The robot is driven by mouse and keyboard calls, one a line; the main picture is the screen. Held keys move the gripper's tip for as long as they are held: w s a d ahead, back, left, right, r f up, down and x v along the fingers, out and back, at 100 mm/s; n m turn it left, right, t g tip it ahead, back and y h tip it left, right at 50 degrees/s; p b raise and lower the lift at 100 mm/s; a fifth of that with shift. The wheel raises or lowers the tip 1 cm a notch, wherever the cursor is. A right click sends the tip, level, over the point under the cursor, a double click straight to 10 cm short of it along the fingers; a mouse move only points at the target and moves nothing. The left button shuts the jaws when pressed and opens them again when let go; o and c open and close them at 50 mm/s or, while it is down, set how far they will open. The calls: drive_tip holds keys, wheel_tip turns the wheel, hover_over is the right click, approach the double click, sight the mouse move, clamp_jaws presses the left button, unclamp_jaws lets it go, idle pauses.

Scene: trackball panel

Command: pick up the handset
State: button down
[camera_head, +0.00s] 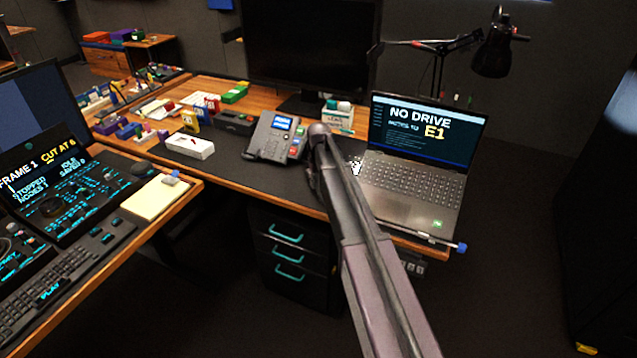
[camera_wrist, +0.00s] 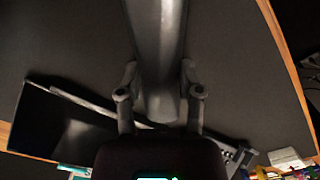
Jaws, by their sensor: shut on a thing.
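In the wrist view my gripper (camera_wrist: 159,70) has its two fingers pressed on either side of a long dark grey piece, which looks like the handset (camera_wrist: 156,32). It runs from between the fingers to the top edge of the view, where it is cut off. In the head view the grey desk phone (camera_head: 273,139), with a lit blue screen and coloured keys, sits on the dark desk mat. My arm crosses to just right of the phone. The fingers and the held piece cannot be made out there.
An open laptop (camera_head: 412,190) stands close to the right of my arm. A large dark monitor (camera_head: 312,45) is behind the phone. A white box (camera_head: 190,146) and small coloured items lie to the left. A lamp (camera_head: 492,50) stands at the back right. A console (camera_head: 70,215) occupies the near-left desk.

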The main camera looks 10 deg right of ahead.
drive_tip(key=shift+r+p, duration=1.65)
drive_tip(key=shift+r, duration=0.15)
drive_tip(key=s+a, duration=0.3)
drive_tip(key=s, duration=1.2)
drive_tip(key=shift+s+r+p, duration=0.35)
drive_tip(key=shift+r+p, duration=0.05)
drive_tip(key=shift+r, duration=0.05)
